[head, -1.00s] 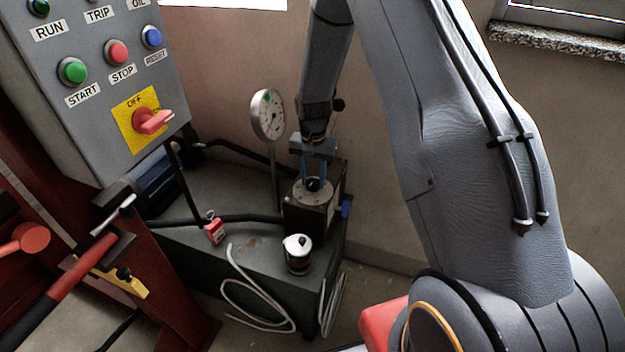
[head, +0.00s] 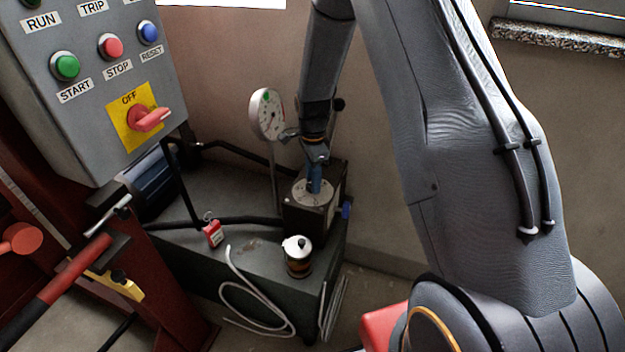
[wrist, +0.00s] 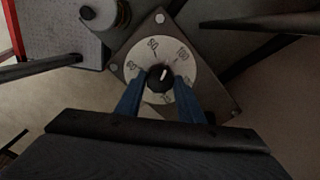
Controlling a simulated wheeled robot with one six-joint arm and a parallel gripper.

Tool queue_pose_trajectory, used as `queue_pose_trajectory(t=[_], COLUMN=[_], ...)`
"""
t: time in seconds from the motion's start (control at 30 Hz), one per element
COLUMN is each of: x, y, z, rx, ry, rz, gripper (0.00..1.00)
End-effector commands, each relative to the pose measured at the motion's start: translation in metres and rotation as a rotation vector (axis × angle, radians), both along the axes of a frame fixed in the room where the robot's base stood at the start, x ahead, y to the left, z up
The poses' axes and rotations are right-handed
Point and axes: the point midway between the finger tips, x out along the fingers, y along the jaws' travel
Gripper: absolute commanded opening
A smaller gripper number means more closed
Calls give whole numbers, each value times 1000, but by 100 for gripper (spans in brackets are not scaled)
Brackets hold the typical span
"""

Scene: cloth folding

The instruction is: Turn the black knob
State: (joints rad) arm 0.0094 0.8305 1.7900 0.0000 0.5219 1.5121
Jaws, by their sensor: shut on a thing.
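The black knob (wrist: 159,78) sits at the middle of a round white dial with numbers (wrist: 136,62), on top of a dark square box (head: 312,215). In the wrist view a white mark on the knob points up and slightly right. My gripper (wrist: 159,88) has its two blue fingers on either side of the knob, shut on it. In the head view my gripper (head: 314,187) reaches down from above onto the dial (head: 327,194) and hides the knob there.
A pressure gauge (head: 267,114) stands just left of my gripper. A grey control panel (head: 95,100) with a red switch (head: 150,118) is at the left.

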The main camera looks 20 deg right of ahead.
Motion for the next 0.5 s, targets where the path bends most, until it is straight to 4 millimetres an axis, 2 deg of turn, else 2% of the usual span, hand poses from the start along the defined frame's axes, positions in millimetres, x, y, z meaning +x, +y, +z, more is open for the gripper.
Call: queue_pose_trajectory(t=[0.2, 0.5], x=[2, 2], y=[0, 0], z=[1, 1], rx=[0, 1], ry=[-4, -5], rz=[-178, -346], gripper=[12, 12])
